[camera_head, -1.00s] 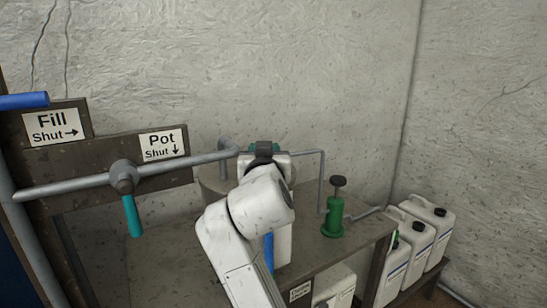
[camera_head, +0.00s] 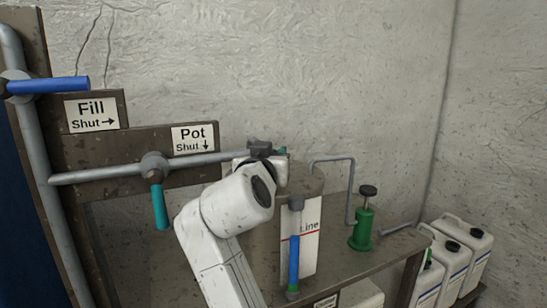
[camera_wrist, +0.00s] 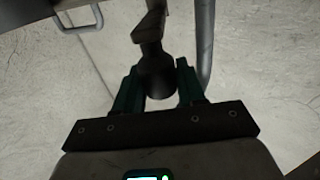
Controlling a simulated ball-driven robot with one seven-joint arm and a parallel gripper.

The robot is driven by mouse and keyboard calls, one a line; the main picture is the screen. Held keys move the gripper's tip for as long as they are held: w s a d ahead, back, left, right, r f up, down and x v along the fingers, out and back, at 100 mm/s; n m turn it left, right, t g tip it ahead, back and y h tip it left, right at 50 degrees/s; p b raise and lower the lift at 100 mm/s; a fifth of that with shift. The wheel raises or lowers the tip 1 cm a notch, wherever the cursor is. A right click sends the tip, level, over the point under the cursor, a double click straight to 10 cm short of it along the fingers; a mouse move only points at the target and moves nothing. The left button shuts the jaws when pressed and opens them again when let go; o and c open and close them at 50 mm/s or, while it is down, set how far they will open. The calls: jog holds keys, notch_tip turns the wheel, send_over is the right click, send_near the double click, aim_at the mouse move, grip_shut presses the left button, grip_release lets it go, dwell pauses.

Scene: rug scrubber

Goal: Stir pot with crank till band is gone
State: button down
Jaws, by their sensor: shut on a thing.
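The pot (camera_head: 310,182) is a grey cylinder on the bench, partly hidden by my arm. Its front has a white panel (camera_head: 309,240) with a red line and the word "Line". An upright tube (camera_head: 294,258) there shows blue, with a little green at its foot. My gripper (camera_head: 262,150) is over the left part of the pot top. In the wrist view its teal fingers (camera_wrist: 159,88) are shut on the dark knob of the crank (camera_wrist: 150,32), whose arm runs upward in the picture. I see no band inside the pot.
The Pot valve's teal handle (camera_head: 160,207) points down; the Fill valve's blue handle (camera_head: 48,85) points right. A bent grey pipe (camera_head: 334,159) and a green pump (camera_head: 362,230) stand right of the pot. White jugs (camera_head: 467,250) stand at the far right.

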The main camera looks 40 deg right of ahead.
jog(key=shift+w+a, duration=0.1)
jog(key=shift+a, duration=0.05)
jog(key=c, duration=0.8)
grip_release()
jog(key=shift+c, duration=0.2)
jog(key=shift+o, duration=0.3)
jog(key=b+v, duration=0.1)
jog(key=v, duration=0.9)
jog(key=shift+s+a, duration=0.25)
jog(key=shift+s, duration=0.1)
